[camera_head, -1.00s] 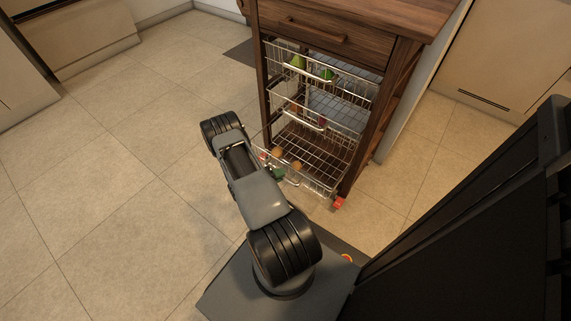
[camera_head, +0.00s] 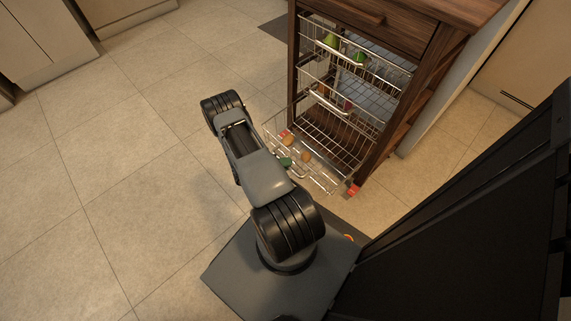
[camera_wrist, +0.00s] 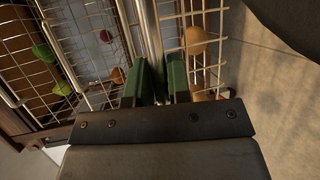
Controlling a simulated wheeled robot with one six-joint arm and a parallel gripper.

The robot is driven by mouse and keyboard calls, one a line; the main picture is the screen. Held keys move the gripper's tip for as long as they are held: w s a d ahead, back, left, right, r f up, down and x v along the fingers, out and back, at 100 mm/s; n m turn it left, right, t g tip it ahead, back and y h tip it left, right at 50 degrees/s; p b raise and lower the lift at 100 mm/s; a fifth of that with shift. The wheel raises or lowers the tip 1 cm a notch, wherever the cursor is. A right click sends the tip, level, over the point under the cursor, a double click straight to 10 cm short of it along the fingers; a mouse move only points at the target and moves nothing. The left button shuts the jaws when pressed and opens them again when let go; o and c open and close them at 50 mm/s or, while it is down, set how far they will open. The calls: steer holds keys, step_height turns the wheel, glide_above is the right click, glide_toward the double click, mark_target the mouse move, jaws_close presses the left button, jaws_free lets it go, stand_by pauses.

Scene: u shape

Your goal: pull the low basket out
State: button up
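The low wire basket (camera_head: 318,178) sticks out from the bottom of the wooden cart in the head view, with a few orange-brown round items (camera_head: 305,156) in it. A green patch (camera_head: 286,162) shows by its front; I cannot tell whether it is an item or a fingertip. In the wrist view, the green fingers of my gripper (camera_wrist: 161,82) stand on either side of a metal bar (camera_wrist: 150,30), the basket's handle, and appear closed on it. The basket's wire mesh and an orange-brown item (camera_wrist: 197,39) lie right beside the fingers. My arm hides most of the gripper in the head view.
The wooden cart (camera_head: 375,150) holds a middle basket (camera_head: 345,100) and a top basket (camera_head: 375,68) with green items, both pushed in. A drawer (camera_head: 375,22) is above. Open tiled floor (camera_head: 120,180) lies to the left. A pale cabinet stands at the right.

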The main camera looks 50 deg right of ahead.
steer(key=o, duration=0.4)
steer(key=shift+c, duration=0.2)
steer(key=p+v, duration=0.2)
steer(key=v, duration=1.1)
steer(key=shift+w+a+p, duration=0.2)
steer(key=shift+a+p, duration=0.15)
steer(key=shift+p, duration=0.05)
steer(key=w+a+r+t+y+p, duration=0.15)
steer(key=r+p, duration=0.35)
steer(key=r, duration=0.7)
steer(key=w+a+r+y+p, duration=0.25)
steer(key=r+p, duration=0.25)
steer(key=r, duration=0.6)
steer(key=w+a+r+t+y+p, duration=0.15)
steer(key=r+p, duration=0.35)
steer(key=r, duration=0.7)
steer(key=s+a+r+n+t+y+p, duration=0.2)
steer(key=r+p, duration=0.4)
steer(key=r, duration=0.6)
steer(key=s+a+r+n+t+y+p, duration=0.2)
steer(key=s+a+r+t+y+p, duration=0.1)
steer(key=r, duration=0.9)
steer(key=s+a+r+n+t+y+p, duration=0.1)
steer(key=s+a+r+t+p, duration=0.3)
steer(key=r+p, duration=0.5)
step_height(320, 180, up, 4)
steer(key=shift+s+a+r+n+y, duration=0.1)
steer(key=shift+s+a+n+y, duration=0.25)
steer(key=shift+a+y, duration=0.6)
